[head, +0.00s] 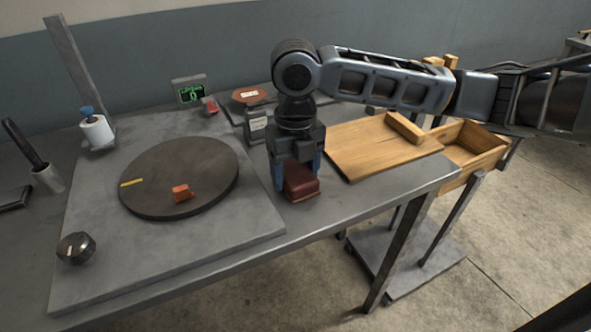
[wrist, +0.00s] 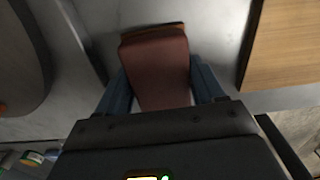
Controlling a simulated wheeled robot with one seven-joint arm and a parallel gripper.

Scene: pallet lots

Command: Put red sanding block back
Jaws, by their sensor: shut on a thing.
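The dark red sanding block (head: 301,184) is between the two blue fingers of my gripper (head: 297,180), close to the grey table top between the turntable slab and the wooden board. Whether it touches the table I cannot tell. In the wrist view the block (wrist: 157,68) fills the space between the fingers of my gripper (wrist: 163,90), which is shut on it.
A dark round turntable (head: 180,178) with a small orange piece (head: 181,193) stands on a grey slab at left. A wooden board (head: 375,146) lies at right, beside an open wooden box (head: 470,150). A grey container (head: 257,125) and a brown disc (head: 249,94) stand behind my gripper.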

